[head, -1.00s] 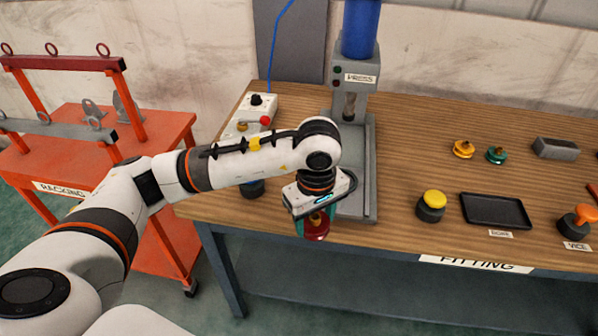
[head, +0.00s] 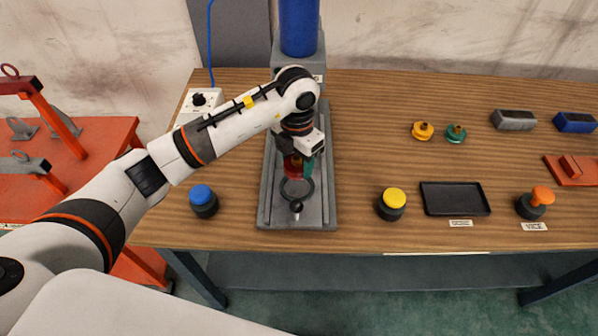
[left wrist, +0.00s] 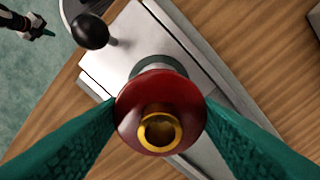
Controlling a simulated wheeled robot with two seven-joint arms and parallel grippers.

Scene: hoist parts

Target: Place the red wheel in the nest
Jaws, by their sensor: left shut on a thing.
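My left gripper (head: 299,172) is over the grey press base (head: 326,208), below the press head. Its teal fingers are shut on the red wheel (head: 292,165). In the left wrist view the wheel (left wrist: 130,125) sits between the two fingers, its brass-rimmed hub facing the camera. A grey round piece (left wrist: 158,68) shows partly behind the wheel; I cannot tell whether they touch. A dark ring (head: 309,190) lies on the base just in front of the gripper. I cannot tell for sure which part is the nest. My right gripper (left wrist: 47,32) shows small at the left wrist view's corner.
A black knob (head: 296,206) stands up at the base's front. A blue button (head: 203,198) is left of the press, a yellow one (head: 393,198) right. A black tray (head: 455,198), yellow wheel (head: 423,131) and green wheel (head: 456,133) lie further right. The orange racking is left.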

